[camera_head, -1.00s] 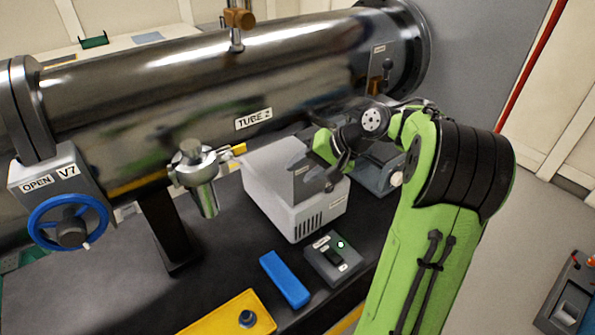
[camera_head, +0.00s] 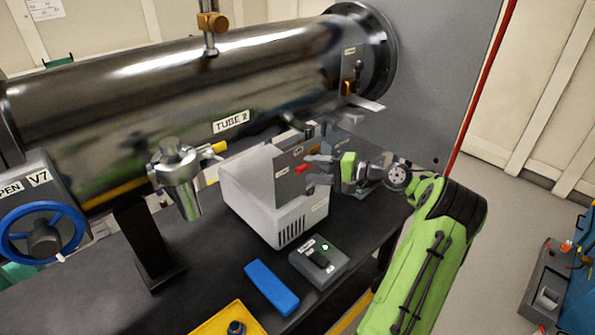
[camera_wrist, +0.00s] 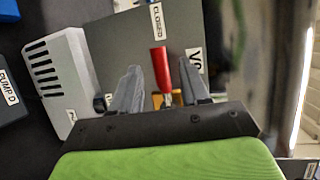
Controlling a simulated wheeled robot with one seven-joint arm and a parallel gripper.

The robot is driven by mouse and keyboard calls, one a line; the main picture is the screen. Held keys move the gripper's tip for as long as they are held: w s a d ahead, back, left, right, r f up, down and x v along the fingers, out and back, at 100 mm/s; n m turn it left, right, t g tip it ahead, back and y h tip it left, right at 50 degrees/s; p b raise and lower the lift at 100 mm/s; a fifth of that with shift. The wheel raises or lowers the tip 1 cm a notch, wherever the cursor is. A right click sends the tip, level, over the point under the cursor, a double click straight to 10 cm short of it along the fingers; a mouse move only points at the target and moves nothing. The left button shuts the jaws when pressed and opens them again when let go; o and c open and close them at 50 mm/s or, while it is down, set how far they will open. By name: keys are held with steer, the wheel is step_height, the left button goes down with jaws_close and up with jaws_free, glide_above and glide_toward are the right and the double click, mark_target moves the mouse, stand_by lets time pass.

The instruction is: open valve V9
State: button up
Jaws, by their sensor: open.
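The valve is a grey upright panel (camera_head: 288,192) with a red lever (camera_head: 301,169), beside the white box under the tube. In the wrist view, the panel (camera_wrist: 205,25) carries a label reading CLOSED and a partly covered label (camera_wrist: 194,60) that appears to read V9. The red lever (camera_wrist: 160,62) points toward the CLOSED label. My gripper (camera_head: 318,168) is at the panel's right side, facing the lever. In the wrist view, my open gripper (camera_wrist: 160,68) has one finger on each side of the lever, with visible gaps. The lever's lower end is partly hidden.
The white vented box (camera_head: 260,200) stands left of the panel. A switch box (camera_head: 318,262) and a blue block (camera_head: 271,288) lie in front on the dark table. Valve V7 has a blue wheel (camera_head: 15,244) at far left. The large tube (camera_head: 170,95) runs above.

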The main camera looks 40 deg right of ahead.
mark_target(307, 168)
steer(key=x, duration=0.5)
steer(key=shift+w+f, duration=0.1)
steer(key=shift+w, duration=0.05)
steer(key=shift+c, duration=0.3)
jaws_close()
